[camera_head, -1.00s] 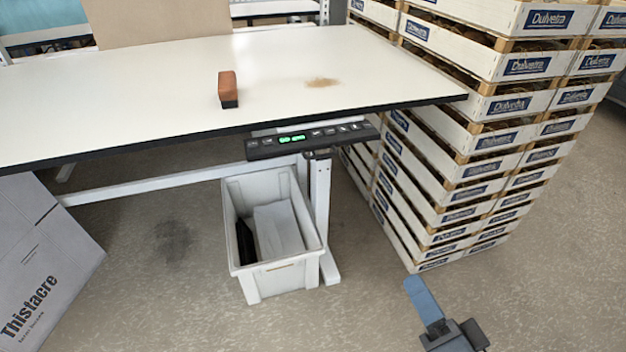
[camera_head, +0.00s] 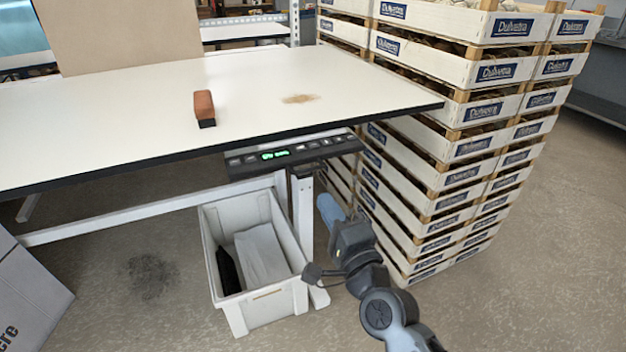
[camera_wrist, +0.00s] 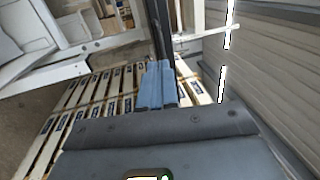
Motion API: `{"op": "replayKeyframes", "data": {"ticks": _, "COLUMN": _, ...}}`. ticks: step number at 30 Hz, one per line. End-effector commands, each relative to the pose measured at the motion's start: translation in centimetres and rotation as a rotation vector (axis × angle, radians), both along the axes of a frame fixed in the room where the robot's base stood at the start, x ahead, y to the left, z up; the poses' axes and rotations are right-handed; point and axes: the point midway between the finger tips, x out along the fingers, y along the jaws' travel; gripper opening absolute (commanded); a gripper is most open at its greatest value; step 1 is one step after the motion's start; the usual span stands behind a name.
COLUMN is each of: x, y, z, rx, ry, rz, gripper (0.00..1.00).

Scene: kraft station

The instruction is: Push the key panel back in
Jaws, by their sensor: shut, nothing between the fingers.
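The key panel (camera_head: 292,151) is a dark strip with a green lit display and several buttons. It sticks out from under the front edge of the white table (camera_head: 110,110), near its right end. My gripper (camera_head: 324,202) is below and to the right of the panel, apart from it, with its blue fingers pointing up and to the left. The blue fingers (camera_wrist: 157,84) lie together in the wrist view, shut and empty. The panel cannot be made out with certainty in the wrist view.
A pale bin (camera_head: 253,262) with contents stands under the table beside the table leg (camera_head: 302,220). Stacked crates (camera_head: 445,170) rise close to the right of my gripper. A brown-topped block (camera_head: 204,107) and a brown stain (camera_head: 299,99) are on the tabletop. A box (camera_head: 25,305) stands at lower left.

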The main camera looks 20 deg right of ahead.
Motion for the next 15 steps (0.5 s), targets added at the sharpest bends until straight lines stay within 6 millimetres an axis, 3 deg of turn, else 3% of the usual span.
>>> {"op": "replayKeyframes", "data": {"ticks": 6, "x": 4.0, "y": 0.1, "z": 0.7, "rx": 0.000, "ry": -0.002, "rz": 0.000, "gripper": 0.00}}
{"op": "replayKeyframes", "data": {"ticks": 15, "x": 6.7, "y": 0.1, "z": 1.2, "rx": -0.001, "ry": 0.000, "rz": 0.001, "gripper": 0.00}}
